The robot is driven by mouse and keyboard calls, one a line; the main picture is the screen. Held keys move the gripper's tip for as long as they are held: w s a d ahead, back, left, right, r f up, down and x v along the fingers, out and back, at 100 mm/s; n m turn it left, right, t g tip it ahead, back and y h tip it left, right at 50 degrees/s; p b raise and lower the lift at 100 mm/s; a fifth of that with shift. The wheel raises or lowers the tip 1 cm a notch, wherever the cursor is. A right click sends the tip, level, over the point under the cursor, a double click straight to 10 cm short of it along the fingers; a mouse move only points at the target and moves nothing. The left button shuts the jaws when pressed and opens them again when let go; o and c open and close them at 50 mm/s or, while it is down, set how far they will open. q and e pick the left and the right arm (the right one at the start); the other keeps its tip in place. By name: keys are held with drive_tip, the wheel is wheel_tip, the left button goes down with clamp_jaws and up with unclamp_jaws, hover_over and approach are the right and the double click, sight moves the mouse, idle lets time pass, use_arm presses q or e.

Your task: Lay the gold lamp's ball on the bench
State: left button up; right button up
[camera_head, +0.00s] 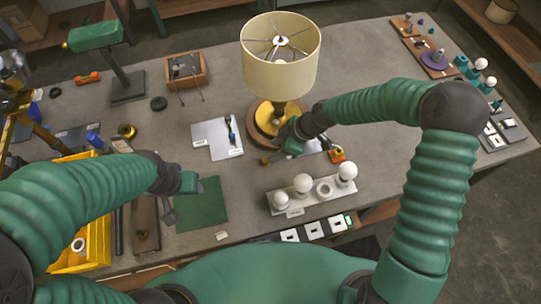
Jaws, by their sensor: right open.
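The gold lamp (265,119) stands upright in the middle of the bench (370,60), with a cream shade (280,70) on top. Its round gold base is partly hidden by my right gripper. My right gripper (277,150) is open, low in front of the base. A small gold-brown piece (265,160) shows by its fingertips; I cannot tell whether it is the lamp's ball or touches the gripper. My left gripper (183,195) is over the left edge of the green mat (208,212); its jaws are too unclear to read.
A white holder (312,202) with several white bulbs stands at the front. A yellow bin (98,235) is at front left. A grey sheet (212,150) lies left of the lamp. A green desk lamp (95,36) stands at back left. Bare bench shows right of the lamp.

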use_arm(q)
drive_tip(key=shift+a+f, duration=0.25)
drive_tip(key=shift+a, duration=0.35)
use_arm(e)
drive_tip(key=s+d+r+m+t+h, duration=0.1)
drive_tip(key=s+d+r+m+h, duration=0.4)
drive_tip(key=s+d+r+m, duration=0.4)
drive_tip(key=shift+s+d+r+m+h, duration=0.15)
drive_tip(key=shift+s+d+m+h, duration=0.25)
drive_tip(key=shift+s+d+m, duration=2.35)
